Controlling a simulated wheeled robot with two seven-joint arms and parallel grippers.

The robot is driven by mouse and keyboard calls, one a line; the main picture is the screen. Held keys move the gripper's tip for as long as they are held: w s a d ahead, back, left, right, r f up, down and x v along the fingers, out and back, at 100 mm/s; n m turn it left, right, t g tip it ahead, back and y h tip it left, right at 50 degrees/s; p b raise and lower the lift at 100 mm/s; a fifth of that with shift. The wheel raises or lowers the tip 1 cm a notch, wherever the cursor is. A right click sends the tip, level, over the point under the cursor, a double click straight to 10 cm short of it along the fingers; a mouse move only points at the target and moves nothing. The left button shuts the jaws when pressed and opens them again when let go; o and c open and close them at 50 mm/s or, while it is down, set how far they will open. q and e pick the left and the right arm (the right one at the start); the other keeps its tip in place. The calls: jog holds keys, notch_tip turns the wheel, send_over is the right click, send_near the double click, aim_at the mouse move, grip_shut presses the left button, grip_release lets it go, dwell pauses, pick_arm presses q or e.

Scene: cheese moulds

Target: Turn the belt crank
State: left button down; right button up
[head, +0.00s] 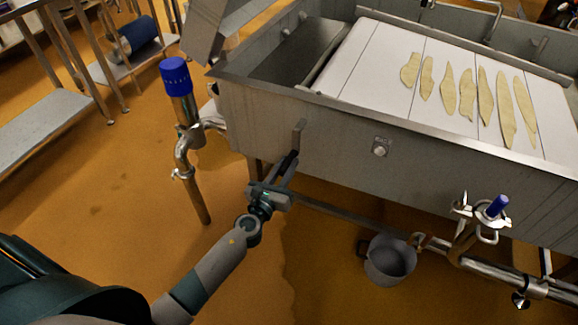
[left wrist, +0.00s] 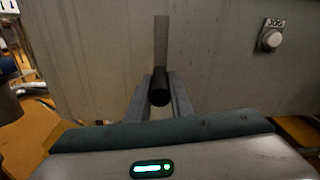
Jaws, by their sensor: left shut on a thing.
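The belt crank (head: 298,136) is a grey metal arm on the front wall of the steel vat, with a black handle at its lower end. In the left wrist view its arm (left wrist: 161,40) points up from the black handle (left wrist: 159,87). My left gripper (head: 284,174) is at the handle, with its two fingers (left wrist: 160,100) on either side of it, shut on it. The fingers hide part of the handle in the head view. My right gripper is not in view.
The steel vat (head: 330,132) holds a white belt (head: 380,62) with several pale yellow strips on it. A jog button (head: 380,147) sits right of the crank. A blue-capped pipe (head: 178,85) stands left; a grey bucket (head: 388,262) and pipes are below right. Orange floor is open at left.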

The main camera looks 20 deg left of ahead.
pick_arm(q)
jog(key=shift+a, duration=0.1)
jog(key=c, duration=1.6)
grip_release()
jog(key=shift+o, duration=0.2)
